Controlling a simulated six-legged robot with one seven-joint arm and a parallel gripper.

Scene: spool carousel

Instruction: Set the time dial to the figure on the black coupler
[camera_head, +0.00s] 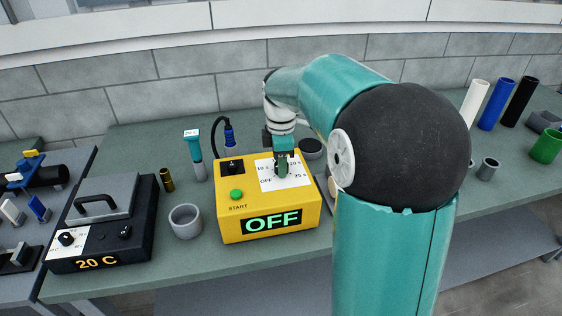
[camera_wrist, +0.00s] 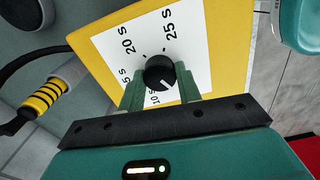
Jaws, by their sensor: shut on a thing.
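The time dial (camera_wrist: 159,72) is a round black knob on a white panel on top of the yellow box (camera_head: 268,219). The panel has the marks OFF, 10 s, 15 s, 20 s and 25 s. My gripper (camera_wrist: 160,82) is shut on the dial, one green finger on each side. In the head view my gripper (camera_head: 282,168) covers the dial. The dial's white line points down toward my gripper in the wrist view. The box display (camera_head: 272,222) reads OFF. Black tubular pieces are in view, but I cannot tell which is the black coupler, and no figure on one is readable.
A black heater box (camera_head: 100,225) reading 20 C stands at left. A grey cup (camera_head: 185,221) and a green START button (camera_head: 236,194) are nearby. White, blue and black tubes (camera_head: 518,100) stand at back right. My arm hides the bench's middle right.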

